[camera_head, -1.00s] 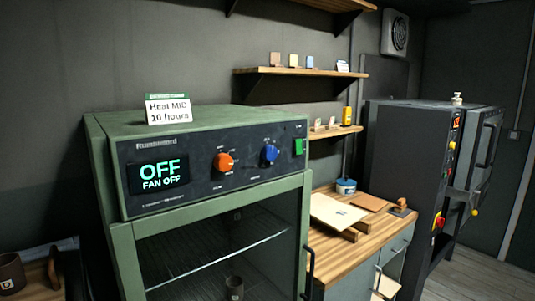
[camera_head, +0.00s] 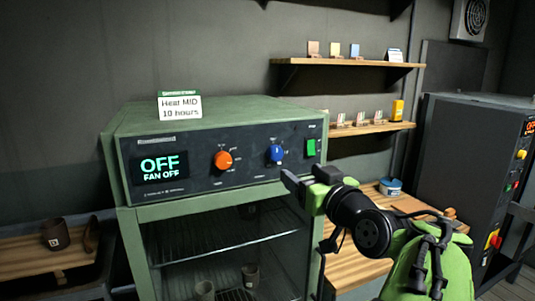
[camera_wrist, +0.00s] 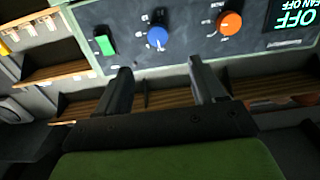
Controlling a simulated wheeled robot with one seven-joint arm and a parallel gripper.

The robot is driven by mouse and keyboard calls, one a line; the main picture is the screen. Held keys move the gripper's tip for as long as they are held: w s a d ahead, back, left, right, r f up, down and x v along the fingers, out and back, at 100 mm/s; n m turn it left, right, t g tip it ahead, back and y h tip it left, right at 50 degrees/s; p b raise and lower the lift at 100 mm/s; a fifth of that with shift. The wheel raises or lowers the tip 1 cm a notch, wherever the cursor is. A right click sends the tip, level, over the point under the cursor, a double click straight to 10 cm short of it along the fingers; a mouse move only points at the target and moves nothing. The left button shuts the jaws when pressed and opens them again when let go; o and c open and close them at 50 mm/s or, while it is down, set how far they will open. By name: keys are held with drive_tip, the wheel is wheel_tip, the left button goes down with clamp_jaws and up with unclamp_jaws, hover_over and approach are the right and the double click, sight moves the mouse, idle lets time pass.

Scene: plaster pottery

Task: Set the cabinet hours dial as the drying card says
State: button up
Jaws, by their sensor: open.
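The green drying cabinet (camera_head: 215,202) stands in the middle of the head view. On its dark panel are an orange dial (camera_head: 223,160), a blue dial (camera_head: 276,153), a green switch (camera_head: 311,147) and a display (camera_head: 163,166) reading "OFF, FAN OFF". I cannot read which dial is for hours. The drying card (camera_head: 180,106) on top reads "Heat MID 10 hours". My gripper (camera_head: 302,180) is open and empty, in front of the panel, below and right of the blue dial. In the wrist view, the blue dial (camera_wrist: 158,37) and orange dial (camera_wrist: 230,23) lie beyond the fingers.
A wooden worktop with a blue tub (camera_head: 390,187) is at right, partly behind my arm. Wall shelves (camera_head: 345,62) and a dark kiln (camera_head: 465,165) stand beyond. A low bench (camera_head: 50,265) with a cup is at left.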

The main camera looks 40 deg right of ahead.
sight(277, 155)
drive_tip(key=p+x, duration=0.1)
drive_tip(key=x, duration=0.3)
drive_tip(key=p+x, duration=0.1)
drive_tip(key=x, duration=0.3)
drive_tip(key=p+x, duration=0.1)
drive_tip(key=x, duration=0.4)
drive_tip(key=shift+s+d+f, duration=0.1)
drive_tip(key=shift+d, duration=0.15)
drive_tip(key=shift+s+a, duration=0.1)
drive_tip(key=c, duration=1.1)
drive_tip(key=shift+o, duration=0.2)
